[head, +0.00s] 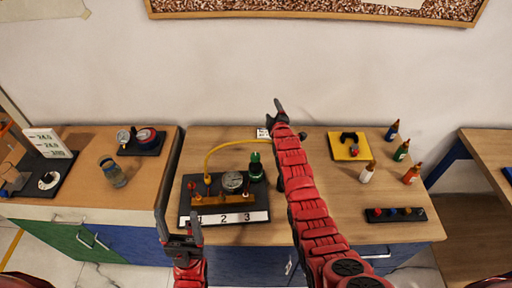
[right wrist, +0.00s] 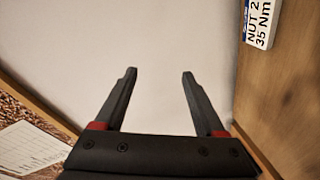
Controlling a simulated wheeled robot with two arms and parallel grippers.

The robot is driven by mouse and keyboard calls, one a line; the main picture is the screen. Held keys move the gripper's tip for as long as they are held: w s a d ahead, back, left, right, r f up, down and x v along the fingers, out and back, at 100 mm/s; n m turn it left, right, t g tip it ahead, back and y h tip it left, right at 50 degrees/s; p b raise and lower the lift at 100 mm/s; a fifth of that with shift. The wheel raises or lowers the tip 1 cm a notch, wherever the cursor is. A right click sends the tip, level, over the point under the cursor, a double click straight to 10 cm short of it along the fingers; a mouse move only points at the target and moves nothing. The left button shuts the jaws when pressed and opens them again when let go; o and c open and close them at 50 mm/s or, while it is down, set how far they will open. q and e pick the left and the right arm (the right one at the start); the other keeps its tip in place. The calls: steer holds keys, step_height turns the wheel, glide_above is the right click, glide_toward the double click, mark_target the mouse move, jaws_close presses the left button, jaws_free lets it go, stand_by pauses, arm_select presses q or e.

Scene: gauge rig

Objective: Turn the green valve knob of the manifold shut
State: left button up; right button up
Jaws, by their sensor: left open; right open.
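The manifold stands on a black base (head: 215,229) on the middle table, with a brass-coloured block (head: 212,199), a round gauge (head: 232,181) and a strip numbered 1, 2, 3. A green knob-like part (head: 256,164) rises at its back right; its turn position is too small to tell. My left gripper (head: 180,221) is open and empty at the manifold's front left corner, apart from the green part. My right gripper (head: 288,118) is open beyond the green part, near the table's back edge. In the right wrist view its fingers (right wrist: 159,76) hold nothing.
A yellow hose (head: 222,146) arches behind the manifold. A yellow tray (head: 340,151), several small bottles (head: 401,151) and a black strip with buttons (head: 380,217) lie on the right. A label (right wrist: 259,22) reads "NUT 2 35 Nm". My right arm crosses the table's middle.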

steer(key=w+a+r+n+g+p, duration=0.1)
steer(key=a+n+g, duration=0.3)
steer(key=g, duration=0.1)
step_height(320, 180, up, 12)
steer(key=f+n+g+h+p, duration=0.1)
steer(key=n+g+h+p, duration=0.1)
steer(key=n+g, duration=0.8)
glide_above(255, 156)
steer(key=shift+m+g, duration=0.3)
steer(key=shift+g, duration=0.1)
step_height(255, 156, down, 13)
steer(key=b, duration=1.3)
steer(key=shift+w+d+f, duration=0.1)
steer(key=shift+d+f, duration=0.05)
steer(key=shift+f, duration=0.4)
steer(key=shift+f+p, duration=0.45)
steer(key=shift+f, duration=0.6)
jaws_close()
